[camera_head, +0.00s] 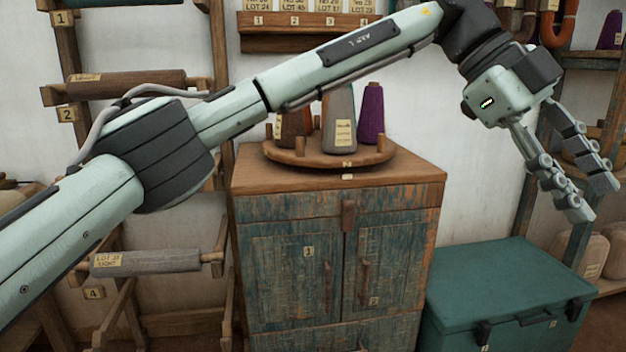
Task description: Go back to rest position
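My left arm comes in from the left and reaches across the upper part of the head view. My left gripper (597,200) is at the upper right, pointing down and to the right. Its two fingers are apart with nothing between them. It hangs above and to the right of the green chest, clear of it. My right gripper is not in view.
A worn wooden cabinet (394,265) stands in the middle. A round wooden tray (330,158) on it holds cones, including a purple one (371,113). A green chest (505,289) stands at the right. A rack with rollers (145,262) is at the left.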

